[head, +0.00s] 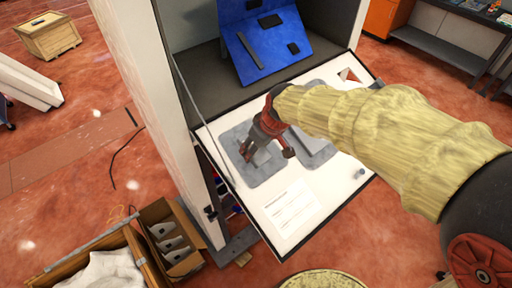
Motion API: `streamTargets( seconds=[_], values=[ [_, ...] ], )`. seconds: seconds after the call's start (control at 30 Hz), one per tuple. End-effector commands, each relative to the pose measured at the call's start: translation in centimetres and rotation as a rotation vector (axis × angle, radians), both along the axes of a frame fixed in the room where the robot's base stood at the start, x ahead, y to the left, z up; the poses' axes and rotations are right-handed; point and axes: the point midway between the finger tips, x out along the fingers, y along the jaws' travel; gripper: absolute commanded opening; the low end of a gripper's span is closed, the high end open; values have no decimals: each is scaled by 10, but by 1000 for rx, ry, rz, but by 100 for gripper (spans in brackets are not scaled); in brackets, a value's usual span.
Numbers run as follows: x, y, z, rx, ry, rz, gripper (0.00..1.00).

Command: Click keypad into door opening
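My gripper (267,154), dark with red parts, points down over the left grey pad (266,178) on a white sloping work panel. Its two fingers stand apart. A small light grey piece shows between or just below them; I cannot tell whether they hold it or whether it is the keypad. A blue board (268,40) stands tilted at the back of the bay. It has a long dark slot or bar and several other dark patches. I cannot tell which part is the door opening. My yellow-sleeved arm covers much of the panel's right side.
The white panel (341,190) has a dark rim, a printed sheet (292,208) and a second grey pad (316,150). A cardboard box (158,212) with several grey plates stands on the floor at lower left. A wooden crate (48,36) is far left.

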Motion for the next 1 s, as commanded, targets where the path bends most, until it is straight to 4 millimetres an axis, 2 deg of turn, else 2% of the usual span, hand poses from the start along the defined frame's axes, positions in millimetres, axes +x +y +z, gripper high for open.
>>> streamTargets(
  seconds=[0.3, 0.33, 0.67, 0.9, 1.0],
  values=[
    [1, 0, 2, 1, -4, 0, 5],
    [1, 0, 2, 1, -4, 0, 46],
    [1, 0, 1, 0, -2, 0, 65],
    [0, 0, 0, 0, 0, 0, 67],
    [0, 0, 0, 0, 0, 0, 72]
  ],
)
